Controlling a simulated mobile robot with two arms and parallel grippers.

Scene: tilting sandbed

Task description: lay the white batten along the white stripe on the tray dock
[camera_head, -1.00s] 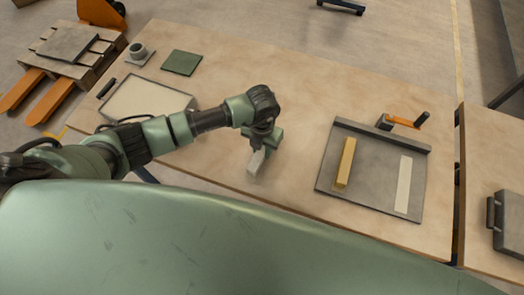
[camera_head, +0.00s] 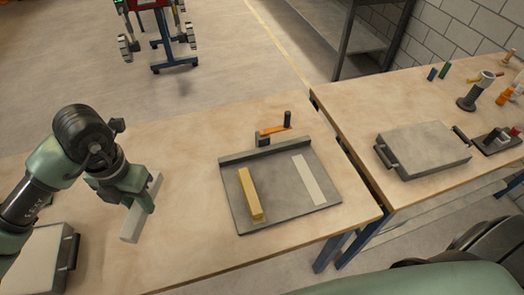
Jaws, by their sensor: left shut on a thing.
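The white batten (camera_head: 134,222) is a pale bar held in my left gripper (camera_head: 139,197), which is shut on it above the table, left of the tray dock. The tray dock (camera_head: 277,212) is a grey plate with a raised back edge. A flat white stripe (camera_head: 307,179) lies bare on its right side. A yellow batten (camera_head: 250,195) lies on its left side. The held batten is apart from the dock. The gripper fingers partly cover the batten's middle. My right gripper is not in view.
An orange-handled clamp or crank (camera_head: 274,131) stands behind the dock. A light tray (camera_head: 40,262) with a dark handle is at lower left. A second table at right, past a gap, bears a grey lidded case (camera_head: 423,149) and several small items. Table surface between gripper and dock is clear.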

